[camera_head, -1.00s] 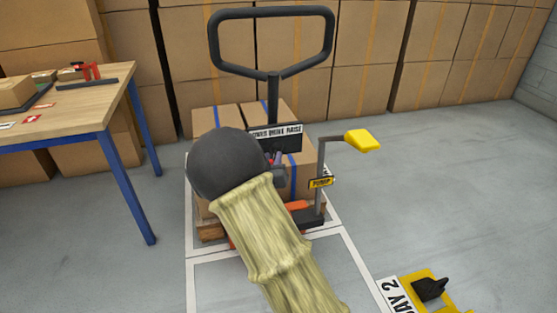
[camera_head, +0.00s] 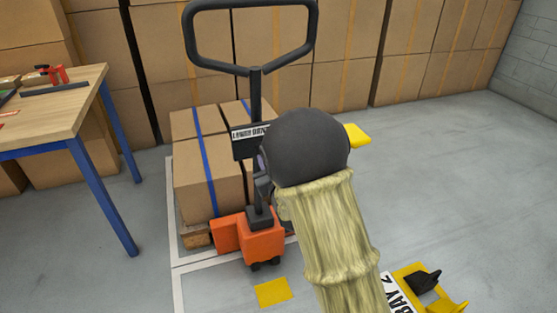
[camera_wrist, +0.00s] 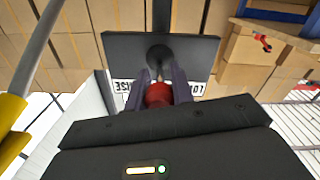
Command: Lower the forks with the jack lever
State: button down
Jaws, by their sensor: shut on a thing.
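The pallet jack stands at the centre of the head view, with an orange body (camera_head: 262,240), a dark upright post and a black loop handle (camera_head: 190,40). A dark plate (camera_head: 243,145) with a white label, partly readable as "LOWER", is on the post. In the wrist view, my gripper (camera_wrist: 160,88) is shut on the red knob (camera_wrist: 158,95) of the lever, just in front of the dark plate (camera_wrist: 195,52). My arm's dark, round joint hides most of the gripper and the lever in the head view. The forks are hidden under the load.
Strapped cartons (camera_head: 208,160) sit on a wooden pallet (camera_head: 196,238) beside the jack. A blue-legged table (camera_head: 60,110) stands left.

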jog(key=shift+y, duration=0.3)
jog(key=c, duration=1.2)
grip_release()
jog(key=shift+d, duration=0.1)
jog(key=b+v, duration=1.6)
jog(key=v, duration=0.1)
jog(key=shift+s+r+b, duration=0.15)
jog(key=shift+r+b, duration=0.05)
jog(key=shift+b, duration=0.2)
